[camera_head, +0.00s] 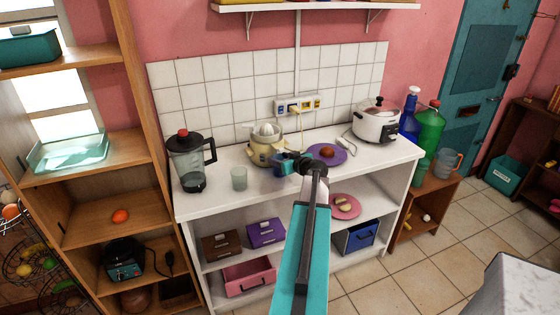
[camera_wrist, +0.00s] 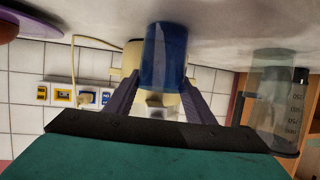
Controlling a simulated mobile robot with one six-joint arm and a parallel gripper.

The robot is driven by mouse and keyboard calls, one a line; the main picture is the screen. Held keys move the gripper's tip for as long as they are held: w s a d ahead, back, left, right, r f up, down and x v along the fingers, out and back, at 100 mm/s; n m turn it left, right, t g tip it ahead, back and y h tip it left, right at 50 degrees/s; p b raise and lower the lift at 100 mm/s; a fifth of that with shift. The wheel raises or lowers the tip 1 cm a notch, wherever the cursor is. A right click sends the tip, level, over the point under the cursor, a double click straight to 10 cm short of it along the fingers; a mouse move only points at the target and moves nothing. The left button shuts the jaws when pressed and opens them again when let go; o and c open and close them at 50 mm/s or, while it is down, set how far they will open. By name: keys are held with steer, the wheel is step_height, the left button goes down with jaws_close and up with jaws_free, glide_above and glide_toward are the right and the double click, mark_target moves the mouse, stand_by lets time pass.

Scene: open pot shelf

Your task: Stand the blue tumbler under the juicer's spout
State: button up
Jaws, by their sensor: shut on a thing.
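The blue tumbler (camera_wrist: 164,55) is between the two fingers of my gripper (camera_wrist: 160,88) in the wrist view, which shows the scene upside down. My gripper is shut on it. In the head view the tumbler (camera_head: 279,170) shows as a small dark blue patch, partly hidden by my gripper (camera_head: 285,163). The cream juicer (camera_head: 264,150) stands on the white counter just behind and left of the tumbler. In the wrist view the juicer (camera_wrist: 133,60) is mostly hidden behind the tumbler. The spout is not clear, and I cannot tell whether the tumbler touches the counter.
A clear glass (camera_head: 239,178) and a blender (camera_head: 190,160) stand to the left on the counter (camera_head: 210,205). A purple plate (camera_head: 338,160) with a reddish-brown item lies to the right. A white cooker (camera_head: 377,124) stands farther right. A wall socket strip (camera_head: 298,105) has a yellow cord.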

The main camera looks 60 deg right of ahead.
stand_by(0.4)
steer(key=o, duration=1.2)
steer(key=shift+f, duration=0.1)
steer(key=shift+o, duration=0.2)
steer(key=shift+s, duration=0.1)
steer(key=b+v, duration=0.4)
steer(key=v, duration=0.9)
steer(key=shift+s, duration=0.3)
steer(key=shift+a, duration=0.15)
